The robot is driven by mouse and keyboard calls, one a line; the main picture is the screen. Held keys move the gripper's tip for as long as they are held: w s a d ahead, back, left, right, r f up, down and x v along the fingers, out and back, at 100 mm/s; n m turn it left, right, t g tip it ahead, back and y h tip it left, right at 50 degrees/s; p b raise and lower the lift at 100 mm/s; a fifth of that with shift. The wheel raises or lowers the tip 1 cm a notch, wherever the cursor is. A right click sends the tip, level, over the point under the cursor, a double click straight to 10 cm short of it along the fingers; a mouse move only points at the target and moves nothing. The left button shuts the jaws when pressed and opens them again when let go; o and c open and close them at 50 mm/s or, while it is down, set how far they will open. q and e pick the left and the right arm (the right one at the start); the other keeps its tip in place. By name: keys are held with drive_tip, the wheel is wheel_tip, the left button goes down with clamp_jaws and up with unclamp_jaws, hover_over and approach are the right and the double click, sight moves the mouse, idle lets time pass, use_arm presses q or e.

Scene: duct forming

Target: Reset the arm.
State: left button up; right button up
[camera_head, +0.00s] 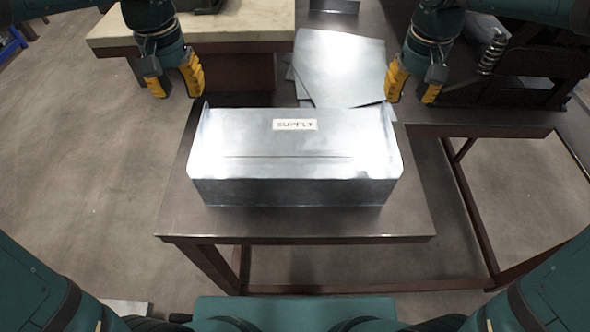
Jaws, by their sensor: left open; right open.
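My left gripper (176,88) hangs at the upper left, beyond and left of the metal duct, with its yellow fingers apart and nothing between them. My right gripper (411,94) hangs at the upper right, beyond and right of the duct, also open and empty. The shiny sheet-metal duct (292,190) sits on the dark table in front of me. A label reading "SUPPLY" (295,125) is on it. Both grippers look apart from the duct.
The dark table (300,225) has bare margin around the duct. Flat metal sheets (340,62) lie behind it. A pale-topped bench (245,27) stands at the back left. Dark machinery with a spring (494,55) stands at the back right. Open floor (90,150) lies left.

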drive_tip(key=shift+r, duration=0.4)
